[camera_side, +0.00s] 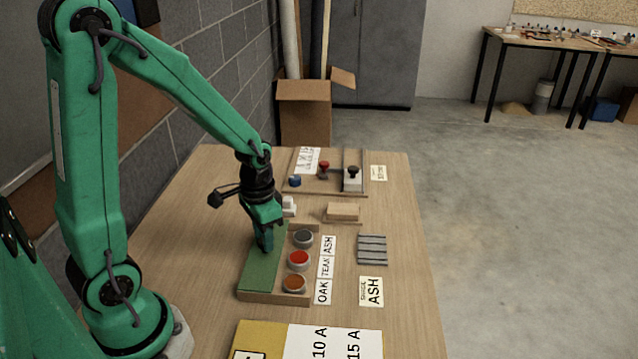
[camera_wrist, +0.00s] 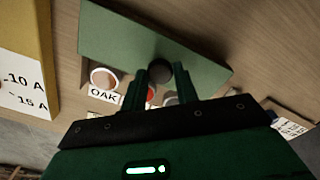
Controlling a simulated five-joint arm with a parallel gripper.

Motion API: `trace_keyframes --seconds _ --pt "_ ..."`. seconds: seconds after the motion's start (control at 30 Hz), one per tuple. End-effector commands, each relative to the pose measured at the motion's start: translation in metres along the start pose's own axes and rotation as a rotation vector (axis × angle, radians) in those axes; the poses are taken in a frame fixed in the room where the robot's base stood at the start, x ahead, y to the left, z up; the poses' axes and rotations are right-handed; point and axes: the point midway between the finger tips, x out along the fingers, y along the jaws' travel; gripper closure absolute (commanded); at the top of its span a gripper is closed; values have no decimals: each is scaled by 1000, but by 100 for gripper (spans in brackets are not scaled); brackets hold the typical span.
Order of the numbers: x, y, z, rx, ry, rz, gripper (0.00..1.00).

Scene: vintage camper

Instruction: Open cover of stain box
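The stain box (camera_side: 275,297) is a shallow wooden tray on the bench. Its flat green cover (camera_side: 262,275) lies over the left side, and it fills the upper middle of the wrist view (camera_wrist: 110,45). Three round pots are uncovered on the right: dark grey (camera_side: 303,239), red (camera_side: 298,261) and orange-brown (camera_side: 294,284). Firm contact with the knob cannot be made out.
Labels OAK, TEAK and ASH (camera_side: 326,268) lie right of the box. Grey strips (camera_side: 372,250) and an ASH card (camera_side: 371,291) lie farther right. A yellow box (camera_side: 258,337) is in front. Behind are a wooden block (camera_side: 342,211) and a tray with knobs (camera_side: 325,186).

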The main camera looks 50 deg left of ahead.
Motion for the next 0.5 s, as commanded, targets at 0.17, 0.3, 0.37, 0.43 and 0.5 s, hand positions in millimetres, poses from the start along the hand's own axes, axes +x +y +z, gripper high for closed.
trace_keyframes --seconds 0.17,0.3,0.37,0.43,0.5 --pt "0 0 -1 0 2 -1 50" --pt "0 0 0 0 0 0 50" --pt "0 0 0 0 0 0 50" --pt "-1 0 0 0 0 0 50" --pt "-3 0 0 0 0 0 50"
